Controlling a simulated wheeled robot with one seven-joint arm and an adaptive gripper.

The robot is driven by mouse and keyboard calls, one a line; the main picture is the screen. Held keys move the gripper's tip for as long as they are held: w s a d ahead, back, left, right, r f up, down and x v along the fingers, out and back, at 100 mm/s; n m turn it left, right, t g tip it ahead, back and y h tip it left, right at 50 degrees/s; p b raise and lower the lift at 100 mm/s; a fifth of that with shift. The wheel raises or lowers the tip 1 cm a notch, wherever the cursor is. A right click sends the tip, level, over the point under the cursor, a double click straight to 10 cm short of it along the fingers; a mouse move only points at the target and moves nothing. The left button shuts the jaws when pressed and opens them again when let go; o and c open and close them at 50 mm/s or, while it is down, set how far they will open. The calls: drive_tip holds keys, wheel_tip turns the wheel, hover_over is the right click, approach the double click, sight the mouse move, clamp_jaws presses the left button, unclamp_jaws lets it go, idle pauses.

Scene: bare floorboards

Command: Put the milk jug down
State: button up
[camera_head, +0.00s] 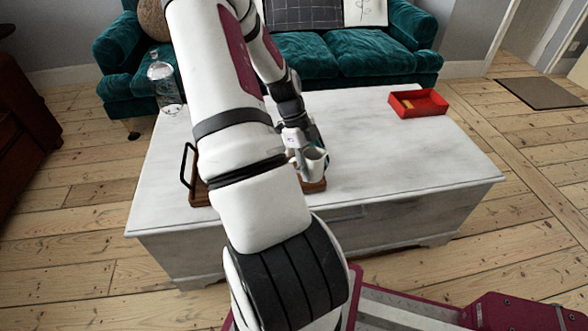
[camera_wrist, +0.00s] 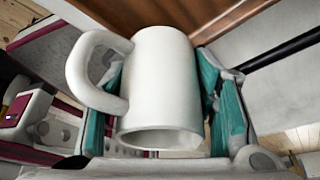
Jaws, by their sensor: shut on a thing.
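A white jug (camera_head: 312,161) with a looped handle is held in my gripper (camera_head: 300,152), over or at the near right part of a wooden tray. In the wrist view the jug (camera_wrist: 162,85) fills the middle, its handle to the left and its round end towards the camera. Teal finger pads of my gripper (camera_wrist: 160,100) press on both its sides. The wooden tray (camera_head: 313,187) is mostly hidden behind my arm. It also shows behind the jug in the wrist view (camera_wrist: 200,16). Whether the jug touches the tray I cannot tell.
A pale table (camera_head: 400,150) bears the tray, which has a black handle (camera_head: 187,166) on its left. A red box (camera_head: 418,103) sits at the table's back right. A clear bottle (camera_head: 163,82) stands at the back left. The table's right part is clear. A teal sofa (camera_head: 355,58) stands behind.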

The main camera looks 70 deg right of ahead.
drive_tip(key=w, duration=0.1)
drive_tip(key=w+d, duration=0.1)
drive_tip(key=w, duration=0.1)
drive_tip(key=w+b, duration=0.1)
drive_tip(key=shift+w+d+f, duration=0.25)
drive_tip(key=shift+w+d, duration=0.05)
drive_tip(key=shift+d, duration=0.05)
drive_tip(key=shift+w+d+f+b, duration=0.15)
drive_tip(key=shift+f+b, duration=0.3)
drive_tip(key=shift+f, duration=0.45)
drive_tip(key=shift+w+a+f+b, duration=0.15)
drive_tip(key=shift+f+b, duration=0.25)
drive_tip(key=shift+f, duration=0.45)
drive_tip(key=shift+d, duration=0.1)
drive_tip(key=shift+f, duration=0.15)
drive_tip(key=o, duration=1.3)
